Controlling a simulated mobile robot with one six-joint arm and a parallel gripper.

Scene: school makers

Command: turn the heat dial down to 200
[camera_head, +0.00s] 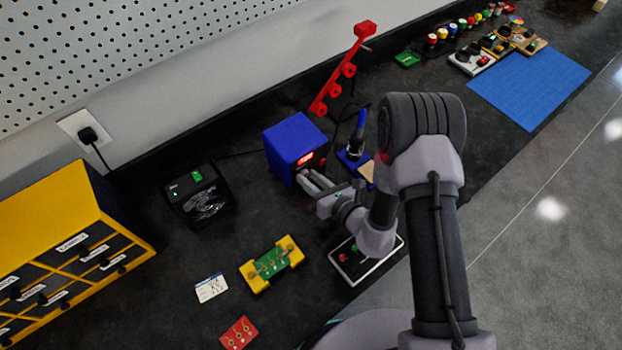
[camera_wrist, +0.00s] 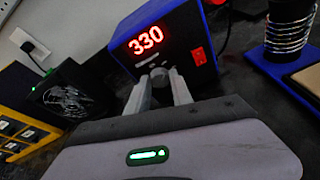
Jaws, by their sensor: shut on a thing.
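The blue soldering station (camera_head: 293,142) stands on the dark bench in the head view, with a black front panel. In the wrist view its red display (camera_wrist: 146,40) reads 330. The grey heat dial (camera_wrist: 160,76) is low on the front panel, below the display. My gripper (camera_head: 306,178) reaches the station's front from the right; in the wrist view its two fingers (camera_wrist: 159,84) are on either side of the dial and shut on it. The fingers hide part of the dial and any marks around it.
A red rocker switch (camera_wrist: 197,57) sits right of the dial. The soldering iron in its stand (camera_head: 355,146) is close on the right. A black box (camera_head: 198,193) stands left, and a yellow holder with a green board (camera_head: 271,263) lies in front.

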